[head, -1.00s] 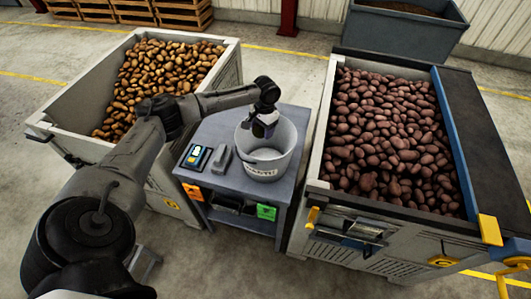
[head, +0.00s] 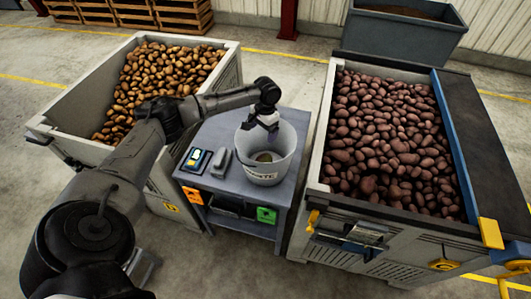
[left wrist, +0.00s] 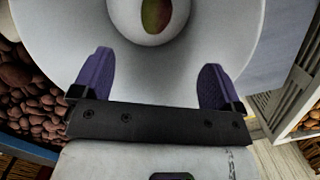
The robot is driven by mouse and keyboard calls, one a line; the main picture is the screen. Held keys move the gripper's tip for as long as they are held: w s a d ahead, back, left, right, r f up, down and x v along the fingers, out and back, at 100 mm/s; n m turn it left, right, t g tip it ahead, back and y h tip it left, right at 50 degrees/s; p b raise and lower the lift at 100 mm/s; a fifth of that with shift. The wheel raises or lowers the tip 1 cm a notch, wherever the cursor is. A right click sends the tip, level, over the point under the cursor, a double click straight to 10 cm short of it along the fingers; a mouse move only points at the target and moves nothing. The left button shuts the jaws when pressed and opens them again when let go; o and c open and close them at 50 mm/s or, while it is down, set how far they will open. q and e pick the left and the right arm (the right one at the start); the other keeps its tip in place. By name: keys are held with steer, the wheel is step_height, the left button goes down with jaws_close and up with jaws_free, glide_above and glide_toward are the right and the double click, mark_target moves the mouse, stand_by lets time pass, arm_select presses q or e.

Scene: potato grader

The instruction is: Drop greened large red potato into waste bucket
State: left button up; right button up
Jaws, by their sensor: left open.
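The white waste bucket (head: 263,173) stands on the small grey table between the two potato bins. The potato (left wrist: 158,14), reddish with a green patch, lies inside at the bucket's bottom in the left wrist view; in the head view a potato (head: 265,157) shows at the bottom too. My left gripper (head: 271,132) is over the bucket's mouth, pointing down. In the left wrist view its two purple fingers (left wrist: 153,85) are spread wide with nothing between them. My right gripper is in neither view.
The grey table (head: 190,172) also carries a blue-framed device (head: 196,159) and a grey handheld item (head: 221,160) left of the bucket. A bin of brown potatoes (head: 231,72) stands left, a bin of red potatoes (head: 331,70) right.

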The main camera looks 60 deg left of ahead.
arm_select(q)
step_height(320, 180, up, 13)
steer(key=w, duration=0.1)
steer(key=shift+w+a+f, duration=0.15)
steer(key=shift+w+a, duration=0.05)
steer(key=shift+w, duration=0.05)
stand_by(0.7)
